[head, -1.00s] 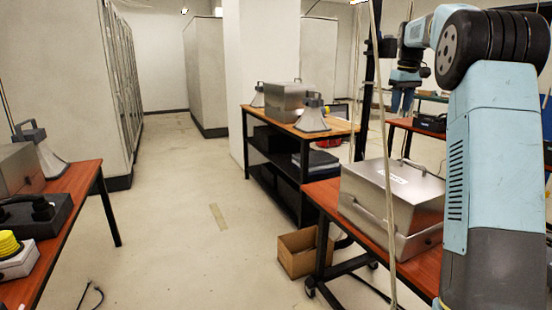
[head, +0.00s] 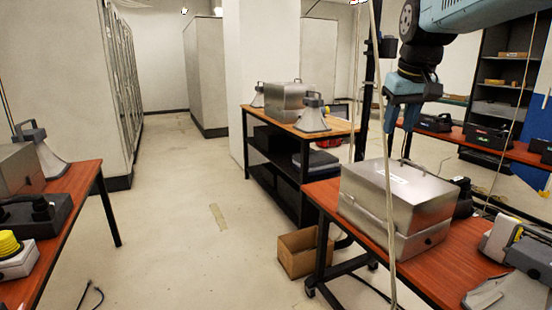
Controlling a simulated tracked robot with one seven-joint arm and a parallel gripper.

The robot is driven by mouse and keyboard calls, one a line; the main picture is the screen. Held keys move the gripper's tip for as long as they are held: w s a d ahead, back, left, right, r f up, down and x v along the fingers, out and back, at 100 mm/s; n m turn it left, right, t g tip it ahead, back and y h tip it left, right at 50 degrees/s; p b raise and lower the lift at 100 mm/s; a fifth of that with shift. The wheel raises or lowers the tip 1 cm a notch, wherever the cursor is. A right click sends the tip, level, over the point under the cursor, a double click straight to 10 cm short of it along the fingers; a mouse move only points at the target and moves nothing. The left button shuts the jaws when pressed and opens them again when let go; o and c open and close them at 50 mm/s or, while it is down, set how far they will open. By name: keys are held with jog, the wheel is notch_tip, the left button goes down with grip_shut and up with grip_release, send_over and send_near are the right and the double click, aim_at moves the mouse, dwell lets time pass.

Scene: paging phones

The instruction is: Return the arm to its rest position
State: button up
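My arm (head: 470,12) reaches in from the top right corner. My gripper (head: 397,122) hangs from it with light-blue fingers pointing down. It is above and behind the closed metal case on the near right table, apart from it as far as the view shows. I see nothing held in it. The fingers are small and seen at an angle, so their opening is unclear.
The metal case (head: 398,195) sits on the red-brown table (head: 440,272); a grey-white device (head: 515,255) is at its right end. A cardboard box (head: 298,252) stands on the floor. A thin pole (head: 388,190) rises in front. The left aisle floor (head: 190,210) is clear.

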jog(key=s+a+f, duration=0.2)
jog(key=s+f, duration=0.4)
jog(key=s, duration=0.2)
jog(key=s+a+f+m+t, duration=0.1)
jog(key=s+f, duration=0.5)
jog(key=s, duration=0.3)
jog(key=shift+s+a+t, duration=0.3)
jog(key=shift+a, duration=0.05)
jog(key=shift+f, duration=0.1)
